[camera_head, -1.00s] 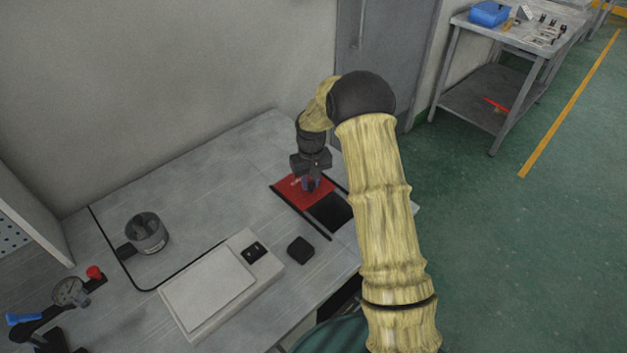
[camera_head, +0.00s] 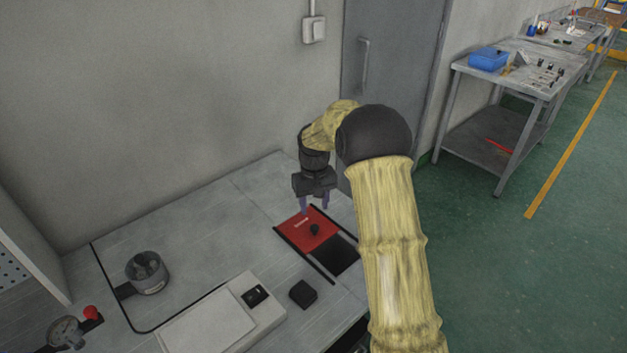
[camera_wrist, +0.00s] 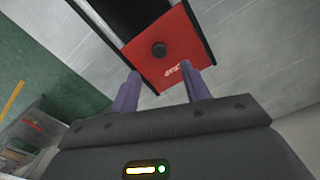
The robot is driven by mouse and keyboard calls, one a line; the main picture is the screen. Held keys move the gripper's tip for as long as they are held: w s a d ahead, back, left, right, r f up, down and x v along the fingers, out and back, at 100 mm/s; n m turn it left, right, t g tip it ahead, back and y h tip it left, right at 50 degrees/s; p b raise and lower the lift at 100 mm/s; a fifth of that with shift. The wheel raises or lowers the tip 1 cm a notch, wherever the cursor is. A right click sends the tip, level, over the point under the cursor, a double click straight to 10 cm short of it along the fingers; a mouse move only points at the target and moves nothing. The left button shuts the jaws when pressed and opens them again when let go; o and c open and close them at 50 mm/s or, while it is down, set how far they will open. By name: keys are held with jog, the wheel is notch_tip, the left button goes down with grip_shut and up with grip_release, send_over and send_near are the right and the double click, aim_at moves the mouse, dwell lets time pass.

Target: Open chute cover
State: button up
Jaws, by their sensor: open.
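The opening (camera_wrist: 115,12) lies past the cover there. My gripper (camera_head: 315,207) is above the cover, fingers pointing down, open and empty.
A white scale (camera_head: 215,325) and a small black block (camera_head: 303,293) stand in front of the chute. A grey pot (camera_head: 147,272) stands to the left. A wall is behind the table. A separate workbench (camera_head: 515,75) stands at the back right.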

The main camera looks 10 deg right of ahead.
notch_tip(320, 180, up, 9)
dwell(0.3)
jog(key=shift+a, duration=0.1)
jog(key=s+d+r+m+t+p, duration=0.1)
jog(key=s+p, duration=0.2)
jog(key=s, duration=1)
jog(key=s+d+r+t+p, duration=0.1)
jog(key=s+d+r+p, duration=0.1)
jog(key=s, duration=1.2)
jog(key=shift+s+r+m+t+p, duration=0.15)
jog(key=shift+s+m+t+p, duration=0.2)
jog(key=shift+p, duration=0.35)
jog(key=shift+w, duration=0.1)
